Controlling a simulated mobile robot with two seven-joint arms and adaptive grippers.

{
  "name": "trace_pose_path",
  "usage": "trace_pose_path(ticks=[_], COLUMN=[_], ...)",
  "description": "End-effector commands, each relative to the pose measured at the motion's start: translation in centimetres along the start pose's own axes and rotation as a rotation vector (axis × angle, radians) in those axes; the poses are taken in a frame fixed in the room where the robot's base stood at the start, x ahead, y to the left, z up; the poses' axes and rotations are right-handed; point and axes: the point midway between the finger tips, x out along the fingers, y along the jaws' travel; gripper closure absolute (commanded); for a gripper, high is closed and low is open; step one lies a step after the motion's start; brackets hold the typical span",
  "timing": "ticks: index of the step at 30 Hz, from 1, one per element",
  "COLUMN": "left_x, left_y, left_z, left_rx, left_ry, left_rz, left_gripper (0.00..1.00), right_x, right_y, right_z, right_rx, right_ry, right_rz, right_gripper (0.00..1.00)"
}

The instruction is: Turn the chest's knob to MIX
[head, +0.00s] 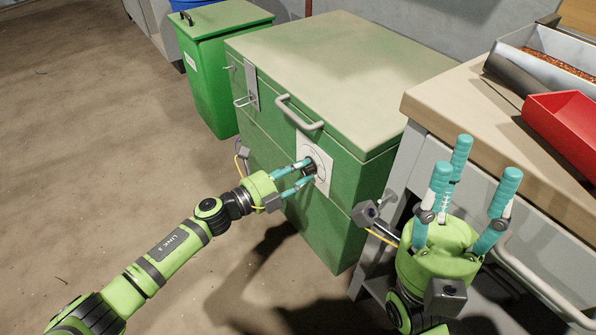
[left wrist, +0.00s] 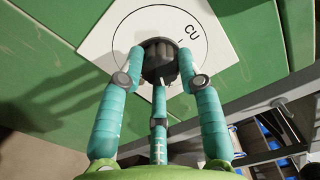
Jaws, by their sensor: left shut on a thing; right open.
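The green chest (head: 345,215) stands in the middle of the head view with its lid shut. Its black knob (head: 309,168) sits on a white dial plate (head: 325,162) on the front. In the left wrist view the ribbed knob (left wrist: 160,58) is at the centre of the plate (left wrist: 112,28). The plate's ring carries the letters CU right of the knob; no MIX label is visible. My left gripper (head: 305,172) is shut on the knob, its teal fingers around it. My right gripper (head: 470,170) is open and empty, fingers pointing up, in front of the workbench.
A workbench (head: 450,95) stands close on the chest's right, bearing a red tray (head: 565,125) and a grey metal tray (head: 540,40). A green bin (head: 215,75) stands behind left. The lid handle (head: 299,112) juts out above the knob. Floor at left is clear.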

Motion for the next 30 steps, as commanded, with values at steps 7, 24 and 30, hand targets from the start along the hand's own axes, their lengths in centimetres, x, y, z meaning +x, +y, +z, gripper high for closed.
trace_pose_path(ticks=[7, 24, 30], left_x=[0.17, 0.09, -0.21], left_y=[-0.19, -0.04, 0.06], left_z=[-0.47, -0.35, -0.2], left_rx=[0.025, 0.025, 0.026], left_ry=[0.01, 0.007, 0.004], left_rz=[-0.007, -0.003, 0.0], left_gripper=[0.97, 0.4, 0.4], right_x=[0.14, 0.33, 0.18], right_y=[0.03, 0.01, 0.03], right_z=[0.13, -0.19, -0.05], right_rx=[-0.001, 0.001, 0.002], right_ry=[0.001, 0.009, 0.005], right_rz=[0.0, 0.002, 0.007], right_gripper=[0.53, 0.53, 0.53])
